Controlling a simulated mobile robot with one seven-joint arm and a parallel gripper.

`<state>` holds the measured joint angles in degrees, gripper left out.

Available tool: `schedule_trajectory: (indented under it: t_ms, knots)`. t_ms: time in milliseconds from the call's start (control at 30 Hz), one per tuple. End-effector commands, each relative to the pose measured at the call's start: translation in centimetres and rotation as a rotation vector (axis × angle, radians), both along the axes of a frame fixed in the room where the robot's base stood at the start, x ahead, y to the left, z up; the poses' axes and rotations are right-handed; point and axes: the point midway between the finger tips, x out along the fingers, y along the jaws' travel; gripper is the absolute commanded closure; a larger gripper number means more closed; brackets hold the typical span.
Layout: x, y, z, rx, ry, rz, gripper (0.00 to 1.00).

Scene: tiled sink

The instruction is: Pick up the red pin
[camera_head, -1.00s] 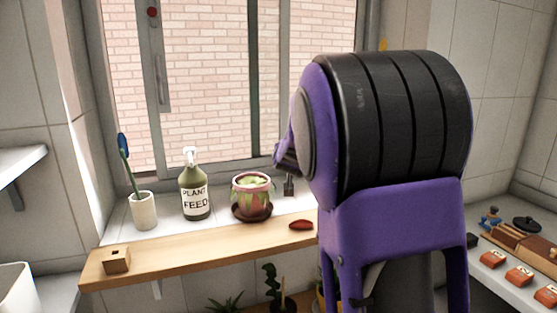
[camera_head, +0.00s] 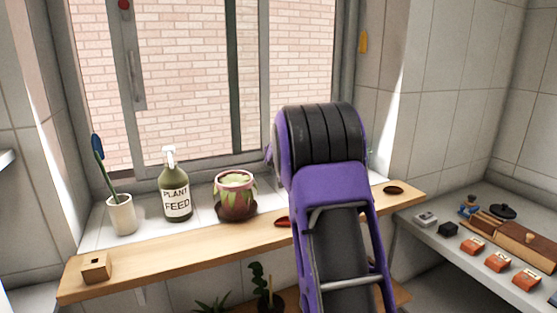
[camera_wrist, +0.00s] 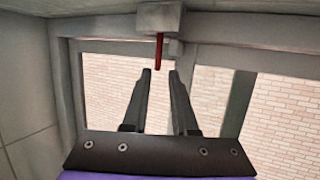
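In the wrist view a thin red pin (camera_wrist: 159,50) sticks out below a grey block (camera_wrist: 160,18) on the window frame. My gripper (camera_wrist: 160,73) is open, its two dark fingers apart. The pin shows just beyond the fingertips, in line with the gap between them. Nothing is seen held, and the pin's far end is hidden in the block. In the head view my purple and black arm hides my gripper and this pin.
A counter with several small items stands right. Tiled walls flank the window.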

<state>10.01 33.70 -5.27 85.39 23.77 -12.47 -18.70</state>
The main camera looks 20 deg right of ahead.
Motion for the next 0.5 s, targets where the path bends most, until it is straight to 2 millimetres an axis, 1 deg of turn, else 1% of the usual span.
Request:
schedule_trajectory:
  t_ms: [167,400,500]
  knots:
    - [0.8,-0.4,-0.2,0.001,0.001,-0.001,0.73]
    - [3.7,-1.8,-0.8,0.001,0.001,0.000,0.73]
    - [4.5,-2.1,-1.1,0.001,0.000,0.000,0.73]
